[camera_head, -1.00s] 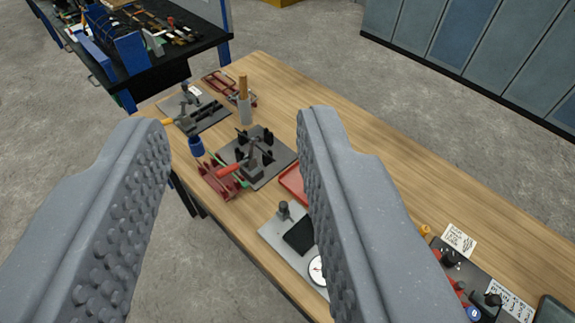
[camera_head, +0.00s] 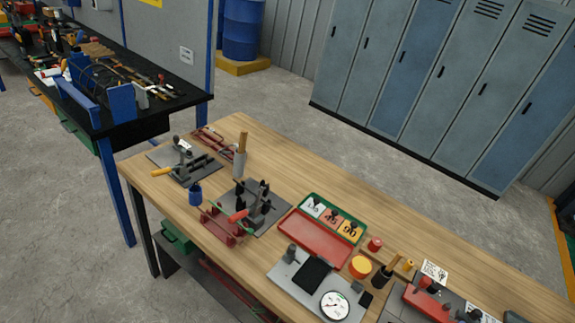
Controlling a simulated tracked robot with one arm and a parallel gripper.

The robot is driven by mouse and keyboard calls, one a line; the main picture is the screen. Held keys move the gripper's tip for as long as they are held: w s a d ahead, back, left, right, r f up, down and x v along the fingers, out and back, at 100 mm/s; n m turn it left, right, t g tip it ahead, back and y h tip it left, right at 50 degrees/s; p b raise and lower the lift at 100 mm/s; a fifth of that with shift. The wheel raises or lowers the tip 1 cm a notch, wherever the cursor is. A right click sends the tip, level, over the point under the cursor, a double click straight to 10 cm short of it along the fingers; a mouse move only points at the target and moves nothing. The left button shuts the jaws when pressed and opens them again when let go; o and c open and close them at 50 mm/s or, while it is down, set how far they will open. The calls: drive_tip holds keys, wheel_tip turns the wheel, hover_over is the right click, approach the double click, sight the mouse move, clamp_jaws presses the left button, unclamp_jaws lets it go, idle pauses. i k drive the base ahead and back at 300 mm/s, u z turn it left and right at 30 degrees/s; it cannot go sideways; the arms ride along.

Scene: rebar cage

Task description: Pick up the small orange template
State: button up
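A small orange template marked 90 (camera_head: 348,232) lies at the right end of a green tray (camera_head: 310,198) on the wooden workbench. A red template marked 45 (camera_head: 332,219) and a white template (camera_head: 313,207) lie to its left in the same tray. A small dark knob appears to stand on each template. My gripper is not in view, so its opening and its place relative to the template do not show.
A red open tray (camera_head: 313,237) lies in front of the templates. A yellow-lidded round tin (camera_head: 360,267), a red-capped pot (camera_head: 375,244) and a dial gauge (camera_head: 335,305) stand nearby. Clamp fixtures (camera_head: 258,205) stand left. The bench's back strip (camera_head: 300,170) is clear.

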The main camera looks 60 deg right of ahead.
sight(329, 218)
drive_tip(key=u, duration=0.25)
drive_tip(key=i, duration=2.6)
drive_tip(key=z, duration=3.3)
drive_tip(key=i, duration=1.05)
drive_tip(key=z, duration=0.05)
